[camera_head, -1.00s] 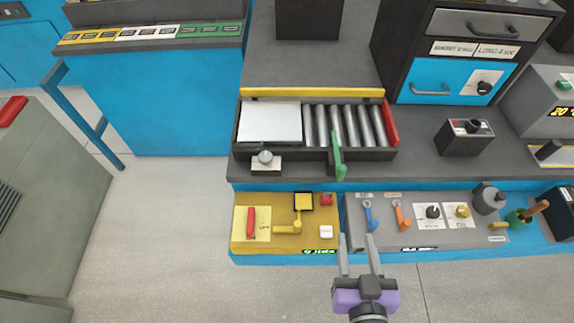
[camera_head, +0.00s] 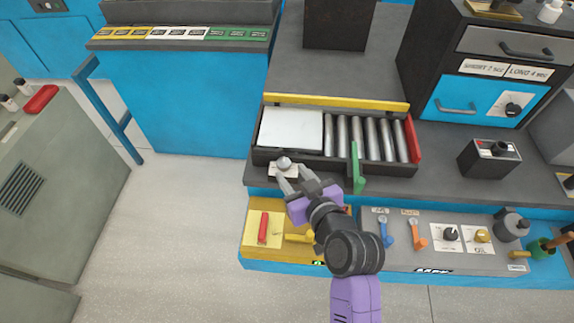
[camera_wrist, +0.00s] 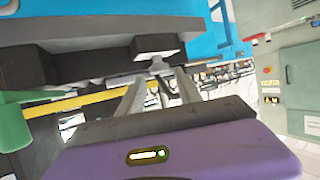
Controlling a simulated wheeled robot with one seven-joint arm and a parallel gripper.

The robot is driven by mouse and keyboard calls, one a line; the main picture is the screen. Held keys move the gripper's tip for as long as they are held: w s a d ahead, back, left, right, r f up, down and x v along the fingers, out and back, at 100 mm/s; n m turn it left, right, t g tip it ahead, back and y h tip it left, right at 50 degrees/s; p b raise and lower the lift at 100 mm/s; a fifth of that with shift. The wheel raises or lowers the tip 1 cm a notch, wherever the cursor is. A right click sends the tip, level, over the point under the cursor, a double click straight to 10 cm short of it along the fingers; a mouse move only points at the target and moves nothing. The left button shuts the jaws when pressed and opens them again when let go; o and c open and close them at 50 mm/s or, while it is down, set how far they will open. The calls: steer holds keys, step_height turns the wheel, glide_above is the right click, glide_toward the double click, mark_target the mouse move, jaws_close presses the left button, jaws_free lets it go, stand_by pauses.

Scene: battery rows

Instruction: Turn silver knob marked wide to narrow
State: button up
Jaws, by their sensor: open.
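The silver knob (camera_head: 284,163) is a round grey cap on a small white label plate (camera_head: 284,172), at the front left edge of the grey counter below the roller tray. The knob also shows in the wrist view (camera_wrist: 159,64), between and just beyond the fingers. My gripper (camera_head: 284,177) is open, its two fingers pointing at the knob from the front. In the wrist view my gripper (camera_wrist: 158,85) has a finger on either side of the knob. I cannot tell whether the fingers touch it. The label's writing is too small to read.
The roller tray (camera_head: 258,157) with a white plate (camera_head: 290,129) lies just behind the knob. A green lever (camera_head: 357,170) stands to the right. Below are a yellow panel (camera_head: 250,246) with a red handle and a grey panel (camera_head: 400,258) with levers and knobs.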

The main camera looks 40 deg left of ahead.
mark_target(285, 165)
steer(key=shift+x, duration=2.2)
jaws_close()
